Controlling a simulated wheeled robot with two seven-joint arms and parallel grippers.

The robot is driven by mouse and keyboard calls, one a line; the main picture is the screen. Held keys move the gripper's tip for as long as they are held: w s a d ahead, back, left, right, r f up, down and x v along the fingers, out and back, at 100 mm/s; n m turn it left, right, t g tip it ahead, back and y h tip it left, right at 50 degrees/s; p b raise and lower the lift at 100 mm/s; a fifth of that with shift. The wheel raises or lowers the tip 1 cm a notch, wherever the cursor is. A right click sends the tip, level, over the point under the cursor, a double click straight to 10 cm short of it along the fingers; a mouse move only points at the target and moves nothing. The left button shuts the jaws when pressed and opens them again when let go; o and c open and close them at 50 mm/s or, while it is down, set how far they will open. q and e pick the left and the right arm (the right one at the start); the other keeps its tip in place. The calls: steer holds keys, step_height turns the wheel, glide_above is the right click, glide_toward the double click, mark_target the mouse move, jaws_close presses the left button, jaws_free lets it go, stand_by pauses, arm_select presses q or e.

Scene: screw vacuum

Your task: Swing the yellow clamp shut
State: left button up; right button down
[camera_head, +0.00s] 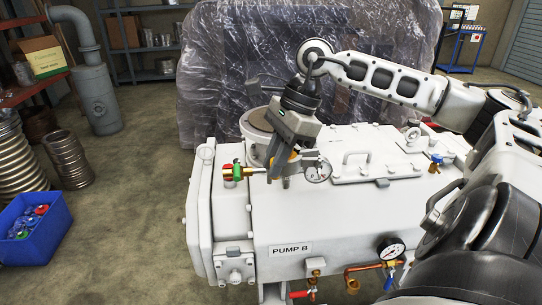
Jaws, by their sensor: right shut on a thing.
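My right gripper (278,163) points down over the left part of the top of the white machine marked PUMP B (340,222). It is shut on the yellow clamp (291,157), of which only a small orange-yellow bit shows beside the fingers. The gripper hides most of the clamp, so how far it is swung cannot be told. The clamp is close to the round flanged port (258,121) on the pump. My left gripper is not in view.
Another gauge (391,250) is at the pump's front. A blue bin (35,228) and metal hoses (68,160) stand at left. Plastic-wrapped equipment (215,70) is behind.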

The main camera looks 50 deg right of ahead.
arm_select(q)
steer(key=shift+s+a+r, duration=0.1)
arm_select(e)
steer(key=shift+d+r+n, duration=0.15)
steer(key=shift+d+n, duration=0.15)
steer(key=shift+n, duration=0.3)
arm_select(q)
steer(key=shift+p, duration=0.3)
arm_select(e)
steer(key=shift+s, duration=0.1)
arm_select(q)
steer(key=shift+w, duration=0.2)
arm_select(e)
steer(key=c, duration=1.4)
jaws_free()
steer(key=shift+g, duration=0.3)
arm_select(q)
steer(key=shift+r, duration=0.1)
arm_select(e)
steer(key=shift+o, duration=0.2)
